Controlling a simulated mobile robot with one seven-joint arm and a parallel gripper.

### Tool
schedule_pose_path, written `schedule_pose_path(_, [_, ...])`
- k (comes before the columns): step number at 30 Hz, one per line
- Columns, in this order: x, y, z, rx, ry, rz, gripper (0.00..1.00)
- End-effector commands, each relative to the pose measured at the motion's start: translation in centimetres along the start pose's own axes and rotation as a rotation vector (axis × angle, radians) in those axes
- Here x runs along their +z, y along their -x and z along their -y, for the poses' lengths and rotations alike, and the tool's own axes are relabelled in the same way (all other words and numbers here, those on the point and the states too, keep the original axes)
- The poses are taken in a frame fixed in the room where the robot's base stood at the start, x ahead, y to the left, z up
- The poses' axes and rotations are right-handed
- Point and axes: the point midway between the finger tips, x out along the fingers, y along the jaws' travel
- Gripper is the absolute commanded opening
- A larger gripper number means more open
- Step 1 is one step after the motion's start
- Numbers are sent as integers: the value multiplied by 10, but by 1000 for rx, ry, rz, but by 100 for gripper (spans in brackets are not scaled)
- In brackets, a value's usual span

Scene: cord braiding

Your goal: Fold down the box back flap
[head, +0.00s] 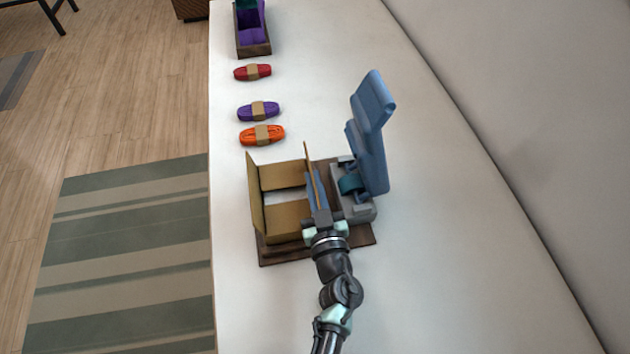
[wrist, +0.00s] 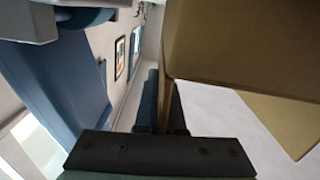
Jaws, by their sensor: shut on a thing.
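The tan cardboard box (head: 283,219) sits open on a dark wooden board. One flap (head: 256,192) stands up along its left side. Another flap (head: 309,163) stands up along its right side, beside the blue and grey device; this appears to be the back flap. My gripper (head: 316,189) is at this right flap, with its fingers on either side and closed on it. In the wrist view the flap (wrist: 225,42) fills the upper right and its edge runs down between the fingers (wrist: 164,105). The fingers hide part of the flap in the head view.
A device with a grey base (head: 359,208) and tall blue arm (head: 368,135) stands close right of my gripper. Orange (head: 262,135), purple (head: 258,111) and red (head: 252,72) cord bundles lie beyond the box. A dark container (head: 254,48) stands farther back. The right tabletop is clear.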

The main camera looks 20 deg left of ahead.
Motion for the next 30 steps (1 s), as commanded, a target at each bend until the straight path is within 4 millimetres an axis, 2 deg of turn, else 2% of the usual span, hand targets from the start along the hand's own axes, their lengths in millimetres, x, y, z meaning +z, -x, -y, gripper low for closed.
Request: schedule_pose_path(30, [16, 0, 33, -1, 823, 0, 0])
